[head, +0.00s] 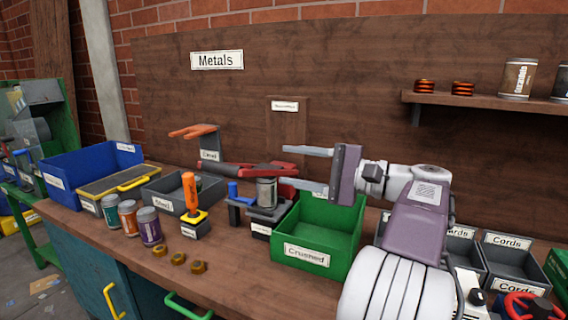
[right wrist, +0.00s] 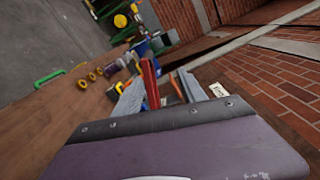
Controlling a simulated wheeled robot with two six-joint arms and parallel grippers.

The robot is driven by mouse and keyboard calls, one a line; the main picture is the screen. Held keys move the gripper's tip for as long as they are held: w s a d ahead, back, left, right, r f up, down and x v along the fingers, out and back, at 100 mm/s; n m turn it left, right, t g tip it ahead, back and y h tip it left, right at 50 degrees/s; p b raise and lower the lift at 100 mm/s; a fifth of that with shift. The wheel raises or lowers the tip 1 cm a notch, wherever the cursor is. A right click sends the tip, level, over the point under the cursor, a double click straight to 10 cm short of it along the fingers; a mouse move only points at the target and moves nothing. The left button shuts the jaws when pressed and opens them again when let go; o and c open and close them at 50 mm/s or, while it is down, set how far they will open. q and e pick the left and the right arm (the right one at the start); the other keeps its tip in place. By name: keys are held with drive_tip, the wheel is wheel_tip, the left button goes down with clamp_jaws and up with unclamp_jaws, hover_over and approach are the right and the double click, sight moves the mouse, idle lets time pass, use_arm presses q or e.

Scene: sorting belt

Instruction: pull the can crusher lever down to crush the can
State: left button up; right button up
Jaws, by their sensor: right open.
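My left gripper is not in view.
A green crate labelled Crushed (head: 307,254) stands below my right gripper. Three cans (head: 129,218), an orange-handled tool (head: 190,192) and brass rings (head: 178,258) stand front left. An orange forked piece (head: 195,131) rises behind the lever. A shelf (head: 480,103) is at upper right.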

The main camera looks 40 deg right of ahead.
drive_tip(key=shift+s+d, duration=0.25)
drive_tip(key=shift+s, duration=0.2)
